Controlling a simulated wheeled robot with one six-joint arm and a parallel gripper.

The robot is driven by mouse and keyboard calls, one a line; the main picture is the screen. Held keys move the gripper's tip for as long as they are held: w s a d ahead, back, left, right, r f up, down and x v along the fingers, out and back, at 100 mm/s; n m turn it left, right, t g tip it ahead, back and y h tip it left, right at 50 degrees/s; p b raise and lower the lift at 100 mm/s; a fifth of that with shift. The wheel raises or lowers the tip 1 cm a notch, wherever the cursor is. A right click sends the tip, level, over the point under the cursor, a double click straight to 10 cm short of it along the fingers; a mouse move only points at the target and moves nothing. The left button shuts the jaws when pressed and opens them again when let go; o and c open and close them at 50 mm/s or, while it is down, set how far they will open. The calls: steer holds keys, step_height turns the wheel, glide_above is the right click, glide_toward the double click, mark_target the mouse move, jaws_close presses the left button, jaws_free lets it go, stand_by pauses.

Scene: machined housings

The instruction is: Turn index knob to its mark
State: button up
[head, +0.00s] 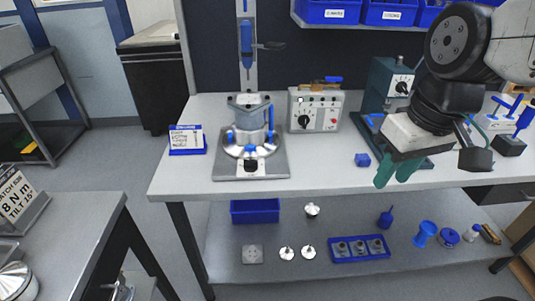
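Three black knobs show in the head view, and I cannot tell by a label which is the index knob. One knob (251,165) is low on the front of the round fixture (249,150) that bears a grey housing with blue parts. Another knob (303,120) is on the front of a light grey control box (318,108). A third knob (402,88) is on the dial of a dark green machine (378,85). Their marks are too small to read. My gripper (396,173) hangs at the bench's front right, apart from all three. Its green fingers look parted and empty.
A blue-based sign (187,140) stands at the left. The bench between the fixture and the block is clear. A shelf with blue bins (386,12) overhangs the back right.

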steer(key=w+a+f+n+y, duration=0.2)
steer(key=w+a+n, duration=0.4)
steer(key=w, duration=0.7)
steer(key=n+y, duration=0.1)
steer(key=n, duration=0.4)
glide_toward(251, 160)
steer(key=f, duration=0.1)
steer(key=x, duration=0.7)
steer(key=shift+w+a+r, duration=0.1)
steer(key=shift+a, duration=0.1)
steer(key=shift+a+f, duration=0.15)
steer(key=shift+f, duration=0.3)
jaws_close()
